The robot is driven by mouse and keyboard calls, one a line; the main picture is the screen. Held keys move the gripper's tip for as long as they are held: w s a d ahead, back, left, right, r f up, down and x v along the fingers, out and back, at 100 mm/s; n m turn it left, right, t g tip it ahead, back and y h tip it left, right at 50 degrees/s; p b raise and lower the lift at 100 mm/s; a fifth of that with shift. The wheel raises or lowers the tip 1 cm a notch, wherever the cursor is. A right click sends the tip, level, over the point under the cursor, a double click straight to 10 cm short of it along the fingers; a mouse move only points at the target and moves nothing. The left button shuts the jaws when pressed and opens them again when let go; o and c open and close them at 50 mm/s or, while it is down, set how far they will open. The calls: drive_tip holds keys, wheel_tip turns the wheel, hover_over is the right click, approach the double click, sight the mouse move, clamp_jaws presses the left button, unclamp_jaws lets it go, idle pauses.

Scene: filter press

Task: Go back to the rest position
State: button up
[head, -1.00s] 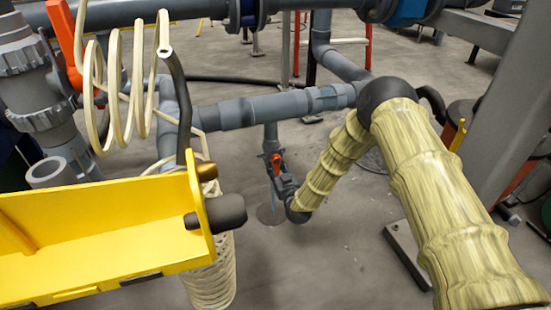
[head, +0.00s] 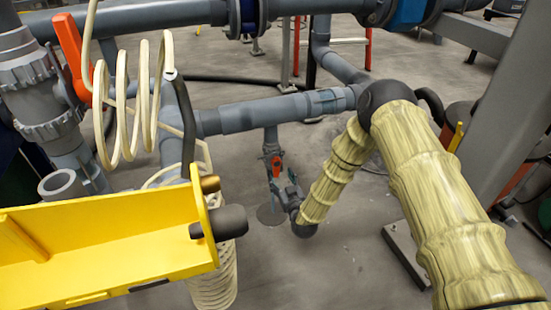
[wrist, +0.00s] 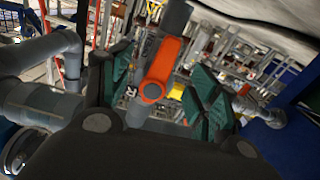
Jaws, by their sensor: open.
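My gripper (head: 281,178) is in the middle of the head view, at the end of my sleeved arm, just below an orange valve handle (head: 276,162) on a grey vertical pipe (head: 271,137). In the wrist view my gripper (wrist: 163,85) is open, with its green ridged pads apart. The orange handle (wrist: 162,68) shows between the pads, with gaps on both sides. I cannot tell how far beyond the fingertips it lies. The valve body is largely hidden behind my gripper.
A grey horizontal pipe (head: 250,115) runs above my gripper. A yellow bracket (head: 110,235) and a coiled cream hose (head: 125,100) stand at left, with another orange handle (head: 70,55). A grey post (head: 510,105) is at right. Floor (head: 340,265) shows below.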

drive_tip(key=shift+v, duration=0.95)
drive_tip(key=s+d+f+m+g+h, duration=0.1)
drive_tip(key=s+d+f+g, duration=0.2)
drive_tip(key=s+f, duration=0.35)
drive_tip(key=s+d+f+m+g+h, duration=0.1)
drive_tip(key=s+d+f+g, duration=0.2)
drive_tip(key=s, duration=0.7)
drive_tip(key=s+d+f+g+h, duration=0.1)
drive_tip(key=s+d+f+g, duration=0.3)
drive_tip(key=s, duration=0.5)
drive_tip(key=s+d+m+g+h, duration=0.15)
drive_tip(key=s+d+g, duration=0.25)
drive_tip(key=s, duration=1)
drive_tip(key=s+d+m+g+h, duration=0.1)
drive_tip(key=s+d+m+g, duration=0.3)
drive_tip(key=s, duration=1)
wheel_tip(320, 180, up, 35)
drive_tip(key=n+p, duration=0.2)
drive_tip(key=p, duration=3.3)
drive_tip(key=shift+d+t, duration=0.4)
drive_tip(key=shift+d, duration=0.05)
drive_tip(key=shift+w+r+n, duration=0.1)
drive_tip(key=shift+n, duration=0.15)
